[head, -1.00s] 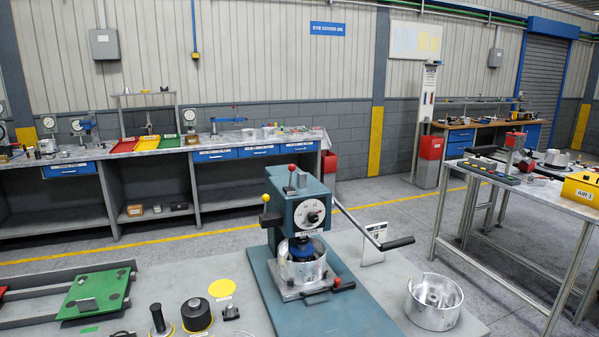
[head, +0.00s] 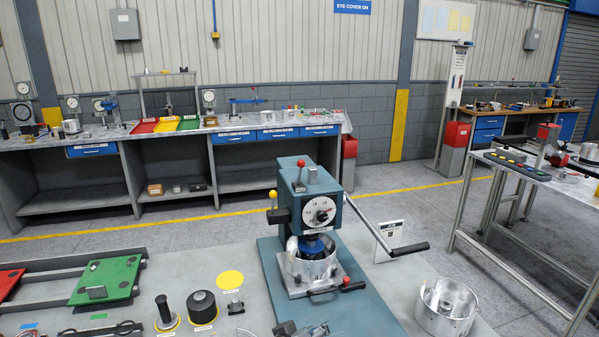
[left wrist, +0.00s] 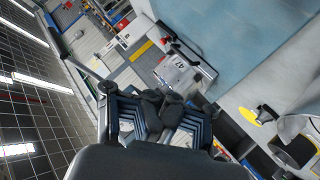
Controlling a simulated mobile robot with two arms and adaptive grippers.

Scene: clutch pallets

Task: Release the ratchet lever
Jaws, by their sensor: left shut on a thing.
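A short black lever with a red knob (head: 352,284) sits at the drum's front. A long black-handled lever (head: 412,248) slants out right. I cannot tell which is the ratchet lever. My left gripper (head: 302,329) shows at the bottom edge, in front of and apart from the drum. In the left wrist view its fingertips (left wrist: 160,98) meet, with the drum (left wrist: 183,76) beyond. What they hold is hidden. My right gripper is out of view.
A loose metal drum (head: 445,306) stands right of the press. A green plate (head: 108,280), a black cylinder (head: 203,307) and a yellow disc (head: 230,280) lie left. A white sign (head: 389,238) stands behind the long lever. The grey bench between is partly clear.

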